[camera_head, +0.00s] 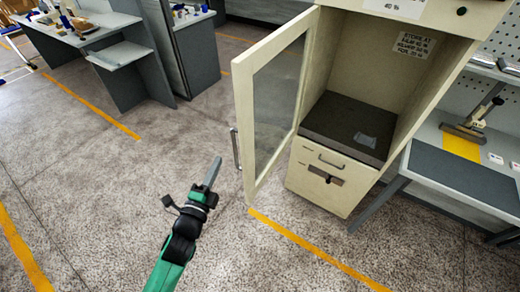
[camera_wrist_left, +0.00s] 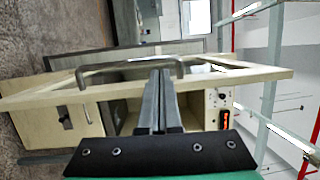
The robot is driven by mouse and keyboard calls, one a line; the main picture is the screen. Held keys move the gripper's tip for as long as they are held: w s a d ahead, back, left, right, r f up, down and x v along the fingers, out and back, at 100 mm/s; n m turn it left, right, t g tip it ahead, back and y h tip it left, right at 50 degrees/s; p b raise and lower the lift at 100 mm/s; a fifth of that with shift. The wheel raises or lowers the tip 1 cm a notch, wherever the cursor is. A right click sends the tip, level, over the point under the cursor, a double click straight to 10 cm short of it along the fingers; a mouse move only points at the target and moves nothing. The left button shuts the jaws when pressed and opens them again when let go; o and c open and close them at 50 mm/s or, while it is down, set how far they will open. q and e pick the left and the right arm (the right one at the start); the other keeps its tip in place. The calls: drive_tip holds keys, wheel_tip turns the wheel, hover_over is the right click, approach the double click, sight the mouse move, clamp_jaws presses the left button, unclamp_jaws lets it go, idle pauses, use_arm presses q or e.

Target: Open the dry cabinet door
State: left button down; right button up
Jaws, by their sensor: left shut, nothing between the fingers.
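The dry cabinet (camera_head: 420,55) is a cream box at the upper right of the head view. Its glass-paned door (camera_head: 245,110) stands swung open to the left, showing a dark shelf (camera_head: 347,127) inside. The door's metal handle (camera_head: 235,148) is on its free edge. My left gripper (camera_head: 213,172) is shut and empty, just left of and below the handle, seemingly apart from it. My right gripper is not in view.
A drawer (camera_head: 330,170) with a handle is under the cabinet's shelf. A workbench (camera_head: 470,165) with a tool on it stands at the right. Grey desks (camera_head: 130,60) are at the upper left. The floor left of the door is clear.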

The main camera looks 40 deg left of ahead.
use_arm(q)
drive_tip(key=s+d+f+h, duration=0.2)
drive_tip(key=d+f, duration=0.1)
drive_tip(key=x, duration=1)
drive_tip(key=shift+a+m+b, duration=0.35)
drive_tip(key=shift+m, duration=0.05)
drive_tip(key=shift+w+f, duration=0.1)
